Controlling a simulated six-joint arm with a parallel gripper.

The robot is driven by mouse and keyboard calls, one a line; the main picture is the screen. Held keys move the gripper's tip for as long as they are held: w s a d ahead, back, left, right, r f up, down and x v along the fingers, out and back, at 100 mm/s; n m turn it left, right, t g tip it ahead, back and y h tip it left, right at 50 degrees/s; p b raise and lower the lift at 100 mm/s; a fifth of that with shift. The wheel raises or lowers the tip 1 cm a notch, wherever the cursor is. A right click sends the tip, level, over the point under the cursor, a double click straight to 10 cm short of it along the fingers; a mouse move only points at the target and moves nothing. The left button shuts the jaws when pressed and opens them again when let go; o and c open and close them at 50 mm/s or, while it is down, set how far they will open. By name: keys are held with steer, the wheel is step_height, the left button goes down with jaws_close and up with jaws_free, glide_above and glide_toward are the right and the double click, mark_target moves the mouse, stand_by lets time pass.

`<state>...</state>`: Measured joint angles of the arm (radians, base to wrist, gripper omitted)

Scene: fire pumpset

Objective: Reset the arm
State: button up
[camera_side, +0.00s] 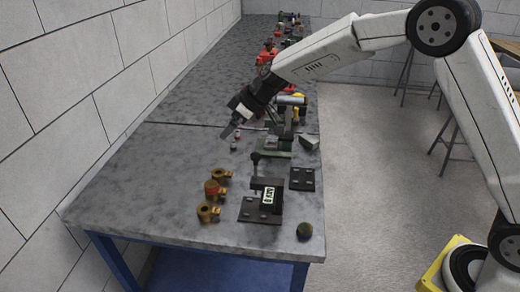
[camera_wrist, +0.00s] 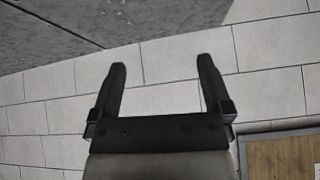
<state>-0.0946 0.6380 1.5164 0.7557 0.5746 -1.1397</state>
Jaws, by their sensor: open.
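My gripper (camera_side: 228,130) is at the end of my white arm, above the middle of the grey workbench (camera_side: 130,190) in the side view. Its black fingers point down and to the left, toward the wall. In the wrist view my gripper (camera_wrist: 163,75) shows two black fingers spread apart with nothing between them. Beyond them are the block wall and a strip of grey surface at the top left.
Several brass-coloured fittings (camera_side: 208,212), a dark bracket block (camera_side: 267,199), a dark plate (camera_side: 302,178) and a small round part (camera_side: 304,230) are on the near bench. A green-based device (camera_side: 272,148) is beside my gripper. The bench's left side is clear.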

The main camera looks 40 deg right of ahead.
steer(key=s+d+f+m+g+h, duration=0.1)
steer(key=s+d, duration=0.3)
steer(key=s, duration=0.6)
steer(key=s+d+f+m+g+h, duration=0.1)
steer(key=s+d+f+m+h, duration=0.1)
steer(key=s, duration=0.8)
steer(key=s+d+f+m+g+h, duration=0.1)
steer(key=s+d+f+m+h, duration=0.1)
steer(key=s+d, duration=0.4)
steer(key=s+f+m, duration=0.1)
steer(key=s+m, duration=0.1)
steer(key=s, duration=0.3)
steer(key=shift+m, duration=0.4)
steer(key=shift+d, duration=0.1)
